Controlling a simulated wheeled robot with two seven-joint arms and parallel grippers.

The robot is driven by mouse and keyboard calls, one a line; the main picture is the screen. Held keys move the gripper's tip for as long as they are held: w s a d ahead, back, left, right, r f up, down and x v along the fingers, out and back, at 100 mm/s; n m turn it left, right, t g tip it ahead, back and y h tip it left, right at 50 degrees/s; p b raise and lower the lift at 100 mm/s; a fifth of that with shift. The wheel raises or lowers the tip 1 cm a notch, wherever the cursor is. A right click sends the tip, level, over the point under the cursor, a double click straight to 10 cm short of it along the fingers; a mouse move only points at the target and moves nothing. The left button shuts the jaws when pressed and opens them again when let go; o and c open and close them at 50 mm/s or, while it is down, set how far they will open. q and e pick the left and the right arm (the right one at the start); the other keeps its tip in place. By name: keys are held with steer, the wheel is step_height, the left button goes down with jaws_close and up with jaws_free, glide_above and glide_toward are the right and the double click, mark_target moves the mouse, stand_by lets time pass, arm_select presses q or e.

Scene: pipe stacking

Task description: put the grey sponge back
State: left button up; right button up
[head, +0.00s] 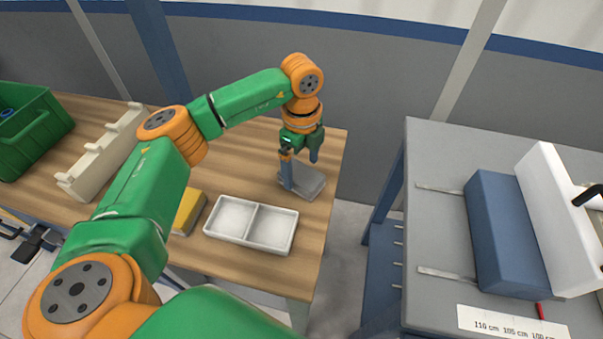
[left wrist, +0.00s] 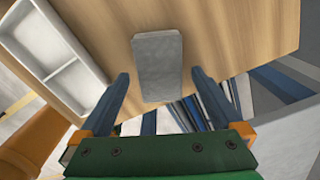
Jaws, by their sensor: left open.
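The grey sponge (head: 312,186) lies flat on the wooden table, near its right edge. In the left wrist view the sponge (left wrist: 157,62) is a plain grey block between and ahead of the fingertips. My left gripper (head: 302,170) is open above the sponge; in the left wrist view its fingers (left wrist: 160,76) stand apart, one on each side of the sponge's near end. I cannot tell whether they touch it. A white tray (head: 250,223) with two empty compartments lies to the left of the sponge. My right gripper is not in view.
A yellow sponge (head: 189,212) lies left of the tray, partly hidden by my left arm. A cream rack (head: 103,150) and a green crate (head: 38,130) stand farther left. A grey table (head: 440,230) with a blue block (head: 507,232) stands to the right, across a gap.

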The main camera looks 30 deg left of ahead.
mark_target(302, 174)
arm_select(q)
step_height(302, 174, up, 9)
stand_by(0.4)
